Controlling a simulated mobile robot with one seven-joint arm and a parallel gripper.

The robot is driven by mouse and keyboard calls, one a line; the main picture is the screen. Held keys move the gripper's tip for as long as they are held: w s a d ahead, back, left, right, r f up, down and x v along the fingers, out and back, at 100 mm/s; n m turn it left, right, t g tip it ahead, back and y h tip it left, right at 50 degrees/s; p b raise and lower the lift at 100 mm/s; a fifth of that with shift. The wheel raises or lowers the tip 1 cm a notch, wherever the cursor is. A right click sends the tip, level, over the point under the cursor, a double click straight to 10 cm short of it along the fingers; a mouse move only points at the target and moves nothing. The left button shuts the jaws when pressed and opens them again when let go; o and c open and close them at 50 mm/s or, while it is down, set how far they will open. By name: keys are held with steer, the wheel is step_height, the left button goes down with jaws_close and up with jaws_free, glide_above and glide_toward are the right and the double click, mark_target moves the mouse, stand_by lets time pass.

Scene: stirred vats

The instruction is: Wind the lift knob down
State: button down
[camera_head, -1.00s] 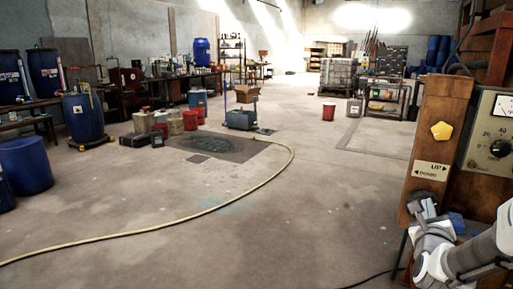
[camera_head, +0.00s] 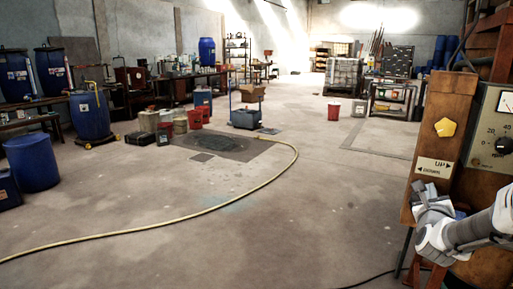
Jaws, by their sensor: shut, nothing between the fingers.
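The lift knob is a yellow, five-sided knob (camera_head: 445,127) on the front of a brown wooden post (camera_head: 450,100) at the right. A pale label (camera_head: 434,167) below it reads UP with an arrow to the right and DOWN with an arrow to the left. My gripper (camera_head: 425,188) is at the end of my white and grey arm, just below the label. It is shut and empty, small in view, and apart from the knob. The knob is fully visible.
A dial panel with a black knob (camera_head: 503,146) is right of the post. A yellow hose (camera_head: 235,199) crosses the open concrete floor. A blue drum (camera_head: 33,162) stands at the left, a red bucket (camera_head: 333,111) farther back. A dark cable lies near the post's foot.

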steer(key=shift+w+d, duration=0.1)
steer(key=shift+w, duration=0.05)
steer(key=shift+f+b, duration=0.3)
steer(key=shift+f, duration=0.1)
stand_by(0.7)
